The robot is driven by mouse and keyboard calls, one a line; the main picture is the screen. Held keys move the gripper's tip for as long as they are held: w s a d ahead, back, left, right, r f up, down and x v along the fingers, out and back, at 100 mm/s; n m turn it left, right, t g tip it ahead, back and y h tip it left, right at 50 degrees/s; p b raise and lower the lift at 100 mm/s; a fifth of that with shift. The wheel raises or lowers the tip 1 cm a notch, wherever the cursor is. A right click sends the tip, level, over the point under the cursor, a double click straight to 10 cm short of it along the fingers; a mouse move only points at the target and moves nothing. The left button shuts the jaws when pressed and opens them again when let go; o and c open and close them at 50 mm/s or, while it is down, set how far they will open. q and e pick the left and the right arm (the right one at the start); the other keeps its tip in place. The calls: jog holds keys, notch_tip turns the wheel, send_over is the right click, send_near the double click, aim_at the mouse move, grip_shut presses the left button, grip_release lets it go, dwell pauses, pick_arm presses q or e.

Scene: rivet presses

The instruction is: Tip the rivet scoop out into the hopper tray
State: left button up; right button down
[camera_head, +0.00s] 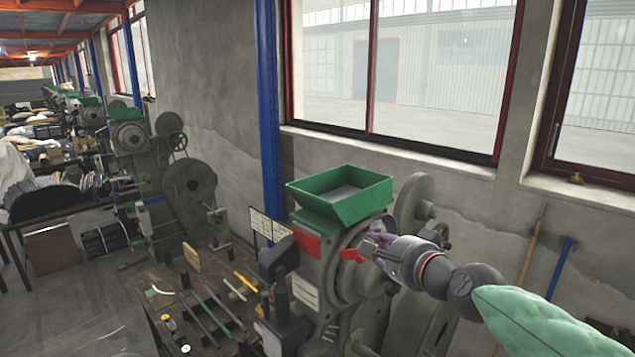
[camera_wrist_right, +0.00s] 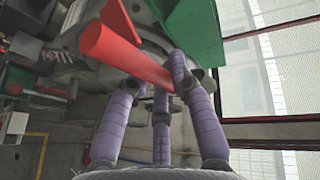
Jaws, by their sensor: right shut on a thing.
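The green hopper tray (camera_head: 362,207) sits on top of the nearest rivet press, and grey material shows inside it. Part of its green side also shows at the top of the right wrist view (camera_wrist_right: 208,28). My right gripper (camera_head: 372,246) is in front of the press, below the tray's right end. Its fingers are shut on a red tapered piece (camera_wrist_right: 128,54), which I take to be the rivet scoop; its red end also shows left of the fingers in the head view (camera_head: 350,255). Whether it holds rivets cannot be seen. My left gripper is out of view.
The grey-green press (camera_head: 350,270) with its wheel stands directly behind the gripper. A workbench with bars and hand tools (camera_head: 215,315) lies to the left. A blue column (camera_head: 268,110) and windows are behind. Open air lies above the tray.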

jog(key=s+a+f+m+h, duration=0.1)
jog(key=s+f+h, duration=0.1)
jog(key=f, duration=1.1)
jog(key=s+a+f+m+t+h, duration=0.1)
jog(key=s+a+f+m+h, duration=0.1)
jog(key=f, duration=1.2)
jog(key=s+a+f+m+h, duration=0.1)
jog(key=s+a+f+h, duration=0.1)
jog(key=f, duration=1.2)
jog(key=shift+s+m, duration=0.25)
jog(key=shift+m, duration=0.15)
notch_tip(320, 180, down, 20)
jog(key=b, duration=1.9)
jog(key=shift+b, duration=0.4)
